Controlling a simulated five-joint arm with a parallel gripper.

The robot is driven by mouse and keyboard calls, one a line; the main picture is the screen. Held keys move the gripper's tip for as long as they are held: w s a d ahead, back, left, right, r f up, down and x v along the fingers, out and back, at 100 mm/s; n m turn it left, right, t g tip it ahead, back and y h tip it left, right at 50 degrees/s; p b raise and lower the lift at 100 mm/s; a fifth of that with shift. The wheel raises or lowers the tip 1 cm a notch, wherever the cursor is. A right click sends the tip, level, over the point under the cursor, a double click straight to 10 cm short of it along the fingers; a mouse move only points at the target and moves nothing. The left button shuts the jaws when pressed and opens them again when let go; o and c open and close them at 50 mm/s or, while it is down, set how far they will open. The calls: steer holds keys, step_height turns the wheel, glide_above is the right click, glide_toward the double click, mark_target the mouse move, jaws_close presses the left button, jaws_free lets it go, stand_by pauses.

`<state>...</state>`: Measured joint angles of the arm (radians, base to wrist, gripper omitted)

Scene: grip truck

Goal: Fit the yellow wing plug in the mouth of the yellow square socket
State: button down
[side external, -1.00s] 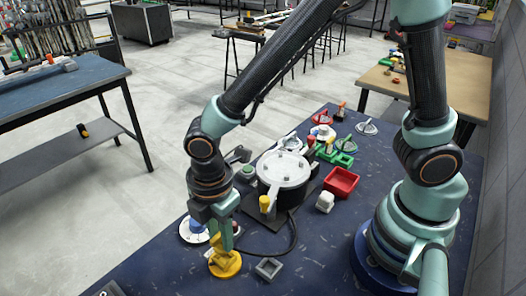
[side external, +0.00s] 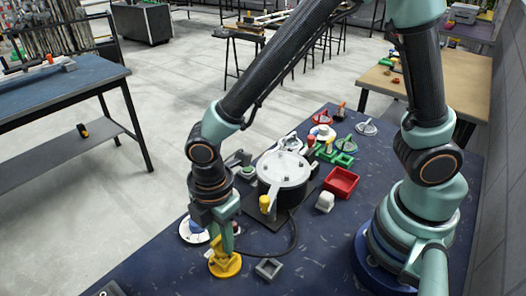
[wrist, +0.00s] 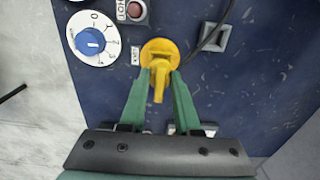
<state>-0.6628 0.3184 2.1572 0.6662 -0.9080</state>
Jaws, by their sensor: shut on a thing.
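The yellow wing plug (side external: 226,265) has a round yellow disc and an upright wing, and is at the front left of the blue table. My gripper (side external: 222,244) points down and is shut on its wing. The wrist view also shows the plug's disc (wrist: 158,50) beyond the fingertips of my gripper (wrist: 160,77), with the wing between them. I cannot tell whether the disc touches the table. No yellow square socket can be made out; a grey square frame with an open middle (side external: 260,274) lies just right of the plug, apart from it.
A blue dial on a white plate (wrist: 90,42) and a red button box (wrist: 133,10) are left of the plug. A dark cable (side external: 296,238) curves behind the grey frame. A lidded pot (side external: 284,168), a red tray (side external: 341,183) and a white block (side external: 325,202) stand further back.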

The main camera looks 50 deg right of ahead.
steer(key=shift+f, duration=1.05)
stand_by(1.5)
steer(key=shift+c, duration=1.1)
jaws_free()
steer(key=shift+r, duration=0.1)
steer(key=shift+r, duration=3.65)
steer(key=d+r+m+t, duration=0.2)
steer(key=d+r+m, duration=0.4)
steer(key=d+m, duration=0.3)
steer(key=w+d+r+m+t, duration=0.1)
steer(key=d+r+m+t, duration=0.2)
steer(key=d+r+m, duration=0.4)
steer(key=d+m, duration=0.2)
steer(key=d, duration=0.3)
steer(key=shift+d+t, duration=0.25)
steer(key=shift+t, duration=0.05)
